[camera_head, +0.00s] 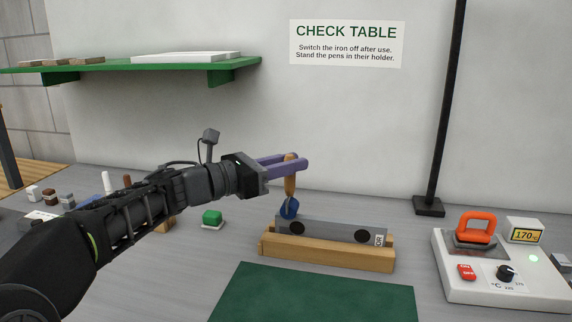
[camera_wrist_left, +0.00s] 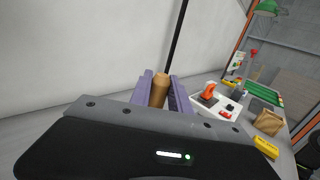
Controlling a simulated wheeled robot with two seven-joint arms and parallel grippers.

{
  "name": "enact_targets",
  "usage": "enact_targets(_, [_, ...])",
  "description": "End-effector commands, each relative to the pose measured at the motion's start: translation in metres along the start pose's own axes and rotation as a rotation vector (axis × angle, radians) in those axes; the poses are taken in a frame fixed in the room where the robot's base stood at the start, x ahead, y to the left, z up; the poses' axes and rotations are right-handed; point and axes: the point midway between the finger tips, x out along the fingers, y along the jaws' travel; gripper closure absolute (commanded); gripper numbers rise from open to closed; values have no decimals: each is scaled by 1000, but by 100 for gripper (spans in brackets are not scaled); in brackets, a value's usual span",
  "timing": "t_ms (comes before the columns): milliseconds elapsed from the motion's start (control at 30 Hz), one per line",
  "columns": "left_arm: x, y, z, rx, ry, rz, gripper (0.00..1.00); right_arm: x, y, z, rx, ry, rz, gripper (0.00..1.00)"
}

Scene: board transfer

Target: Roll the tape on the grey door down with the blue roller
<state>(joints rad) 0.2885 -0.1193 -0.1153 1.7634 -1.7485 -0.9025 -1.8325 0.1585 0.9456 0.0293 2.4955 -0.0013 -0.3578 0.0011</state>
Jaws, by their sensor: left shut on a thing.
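My left gripper (camera_head: 297,163) is shut on the wooden handle of the blue roller (camera_head: 289,208). The handle (camera_wrist_left: 160,89) also shows between the purple fingers in the left wrist view. The roller is held upright, with its blue wheel at the left end of the top of the grey door (camera_head: 340,231). I cannot tell whether the wheel touches it. The door stands in a wooden holder (camera_head: 325,254) and has two dark round spots on its face and a small white label at its right end. I cannot make out the tape. My right gripper is not in view.
A green mat (camera_head: 315,295) lies in front of the holder. An orange iron (camera_head: 476,228) sits on a white station (camera_head: 500,270) at the right, beside a black post (camera_head: 440,120). A green block (camera_head: 212,217) and several small items stand left. A green shelf (camera_head: 130,65) hangs above.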

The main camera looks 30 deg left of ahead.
Motion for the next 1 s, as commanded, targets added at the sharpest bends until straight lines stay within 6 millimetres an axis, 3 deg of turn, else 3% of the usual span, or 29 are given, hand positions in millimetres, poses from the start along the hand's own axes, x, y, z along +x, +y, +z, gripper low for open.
enact_targets(1000, [13, -14, 0, 0, -1, 0, 100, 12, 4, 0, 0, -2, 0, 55])
